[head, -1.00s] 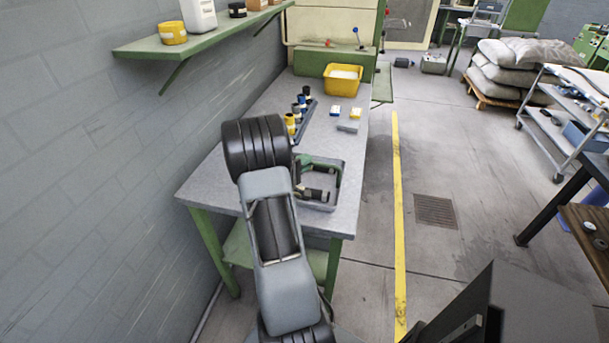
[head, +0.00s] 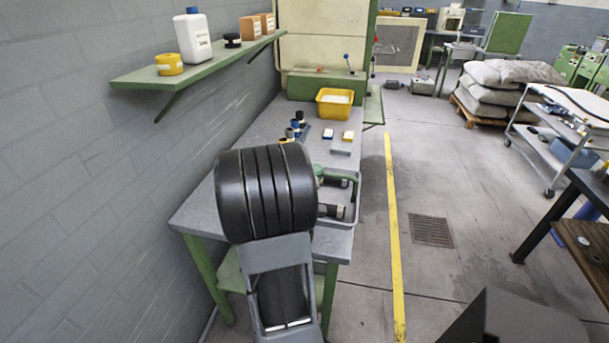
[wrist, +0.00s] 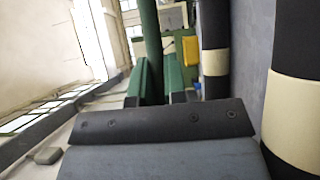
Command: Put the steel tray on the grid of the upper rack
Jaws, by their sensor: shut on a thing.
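The steel tray (head: 363,197) shows in the head view as a pale grey rim beside my arm, at the right side of the workbench. It appears to reach over the bench's right edge, and its left part is hidden. My gripper (wrist: 160,88) shows at close range in the wrist view, behind a dark screwed plate. I cannot make out a gridded upper rack.
The workbench (head: 205,205) bears a yellow bin (head: 334,103) and small boxes at its far end. A wall shelf (head: 205,66) with containers juts out at the left. A trolley (head: 540,148) stands at the right. The floor beside the yellow line (head: 393,210) is clear.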

